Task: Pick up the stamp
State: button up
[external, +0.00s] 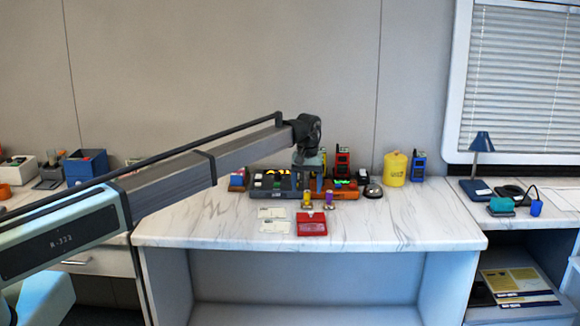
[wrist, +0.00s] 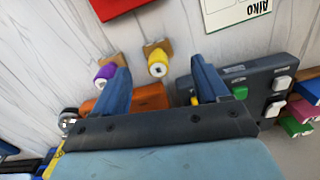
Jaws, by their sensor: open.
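Two small stamps stand on the marble counter. One has a yellow handle (external: 306,200) and the other a purple handle (external: 329,199). In the wrist view the yellow stamp (wrist: 157,64) appears between and just beyond my fingertips. The purple stamp (wrist: 105,74) lies left of the left finger there. Both handles rise from brownish bases. My gripper (wrist: 161,72) is open and empty, its two blue fingers spread. In the external view it hangs over the counter behind the stamps, its fingers partly lost against the devices.
A red pad (external: 312,226) and pale cards (external: 273,213) lie in front of the stamps. A dark device (external: 272,188), an orange device (external: 345,190), a bell (external: 373,190), radios (external: 342,160) and a yellow canister (external: 395,169) stand behind or beside.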

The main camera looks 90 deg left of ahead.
aim_at(307, 202)
jog(key=shift+d+f, duration=0.1)
jog(key=shift+f, duration=2.5)
jog(key=c, duration=1.1)
jog(key=shift+r, duration=0.15)
notch_tip(307, 202, up, 10)
jog(key=shift+f, duration=0.1)
jog(key=shift+c, duration=0.8)
